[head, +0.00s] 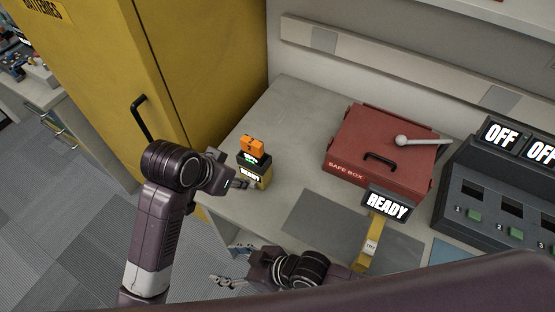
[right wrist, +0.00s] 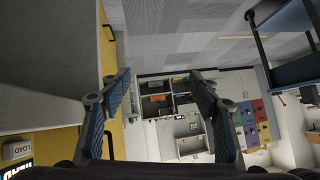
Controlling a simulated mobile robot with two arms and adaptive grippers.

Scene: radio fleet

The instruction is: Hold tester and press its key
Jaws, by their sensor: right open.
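A small yellow and black device (head: 263,181) stands on the grey counter at the left with an orange block (head: 252,145) on top and a small lit screen. My left gripper (head: 241,178) is right beside its lower part; whether its fingers touch or close on it is unclear. A second yellow device (head: 364,257) with a black READY display (head: 387,206) and a small white-labelled key stands at the counter's front; I cannot tell which is the tester. My right gripper (head: 226,280) is open and empty, left of that device; its spread fingers show in the right wrist view (right wrist: 160,78).
A red safe box (head: 350,163) with a black handle and a pale ball-ended lever sits at the back. A dark console (head: 490,185) with OFF displays stands at the right. A yellow cabinet (head: 200,60) borders the counter's left side. Flat grey mats lie mid-counter.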

